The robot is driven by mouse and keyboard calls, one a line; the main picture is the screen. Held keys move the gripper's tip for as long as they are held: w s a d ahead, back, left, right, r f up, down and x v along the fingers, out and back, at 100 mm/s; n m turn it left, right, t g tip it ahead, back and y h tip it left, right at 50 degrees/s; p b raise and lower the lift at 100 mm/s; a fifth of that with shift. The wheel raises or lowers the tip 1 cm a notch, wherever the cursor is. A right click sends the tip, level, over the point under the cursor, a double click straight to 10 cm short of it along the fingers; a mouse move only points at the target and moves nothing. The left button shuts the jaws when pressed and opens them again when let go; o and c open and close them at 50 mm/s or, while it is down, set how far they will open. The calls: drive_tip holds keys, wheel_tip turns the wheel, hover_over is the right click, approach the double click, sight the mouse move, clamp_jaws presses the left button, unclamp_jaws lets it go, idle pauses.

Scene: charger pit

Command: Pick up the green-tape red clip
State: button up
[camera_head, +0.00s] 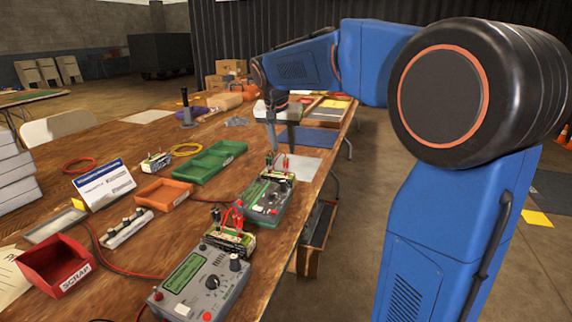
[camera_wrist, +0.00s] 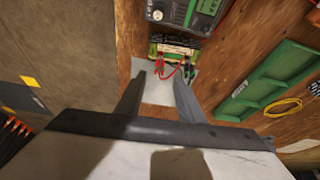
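Small clips with red parts stand on a battery pack beside the far grey-green charger (camera_head: 264,200). I cannot tell surely which bears green tape. My gripper (camera_head: 281,149) is open and points down above the clips. In the wrist view its fingers (camera_wrist: 159,84) stand apart with nothing between them.
A nearer charger (camera_head: 200,280) with a second clipped battery (camera_head: 229,238) stands at the front. A red scrap bin (camera_head: 57,263), an orange tray (camera_head: 164,194) and a green tray (camera_head: 208,161) lie to the left. A pale sheet (camera_head: 302,166) lies by the table's right edge.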

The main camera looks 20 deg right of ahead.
sight(286, 158)
drive_tip(key=shift+x, duration=3.75)
drive_tip(key=shift+s, duration=0.15)
clamp_jaws()
